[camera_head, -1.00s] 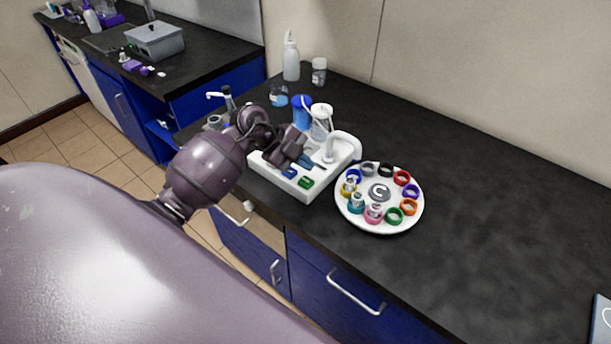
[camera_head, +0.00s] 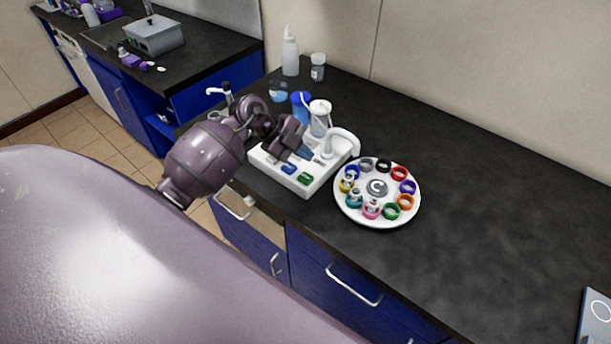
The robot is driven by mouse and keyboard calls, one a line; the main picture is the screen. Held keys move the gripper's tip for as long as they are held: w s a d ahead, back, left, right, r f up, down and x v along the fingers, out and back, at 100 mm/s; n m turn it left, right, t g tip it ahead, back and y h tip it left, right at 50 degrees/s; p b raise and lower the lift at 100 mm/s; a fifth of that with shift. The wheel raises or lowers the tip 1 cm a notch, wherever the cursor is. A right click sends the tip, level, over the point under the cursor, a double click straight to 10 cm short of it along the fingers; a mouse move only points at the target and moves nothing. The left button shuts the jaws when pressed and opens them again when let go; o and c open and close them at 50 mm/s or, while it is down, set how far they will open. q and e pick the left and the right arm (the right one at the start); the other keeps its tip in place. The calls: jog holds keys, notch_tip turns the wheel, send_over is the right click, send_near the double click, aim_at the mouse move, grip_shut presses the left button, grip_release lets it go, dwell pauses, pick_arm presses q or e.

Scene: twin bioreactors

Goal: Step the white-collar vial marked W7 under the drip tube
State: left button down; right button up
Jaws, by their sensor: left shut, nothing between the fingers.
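A white round carousel (camera_head: 343,208) lies on the dark counter, with a ring of coloured collars around a hub marked C. Small vials seem to stand at the yellow, teal and pink collars. I cannot make out a white collar or the mark W7. A white drip tube (camera_head: 345,138) arches from the white bioreactor unit (camera_head: 318,186) toward the carousel's back left edge. The unit's front has a blue button (camera_head: 288,170) and a green button (camera_head: 305,178). My left gripper (camera_head: 304,154) is shut and empty above the unit, behind these buttons. My right gripper is out of view.
A blue-and-white vessel pair (camera_head: 320,118) rises at the unit's back. A squeeze bottle (camera_head: 290,56) and a capped jar (camera_head: 318,68) stand near the wall. A tablet-like panel (camera_head: 594,320) lies at far right. The counter right of the carousel is clear.

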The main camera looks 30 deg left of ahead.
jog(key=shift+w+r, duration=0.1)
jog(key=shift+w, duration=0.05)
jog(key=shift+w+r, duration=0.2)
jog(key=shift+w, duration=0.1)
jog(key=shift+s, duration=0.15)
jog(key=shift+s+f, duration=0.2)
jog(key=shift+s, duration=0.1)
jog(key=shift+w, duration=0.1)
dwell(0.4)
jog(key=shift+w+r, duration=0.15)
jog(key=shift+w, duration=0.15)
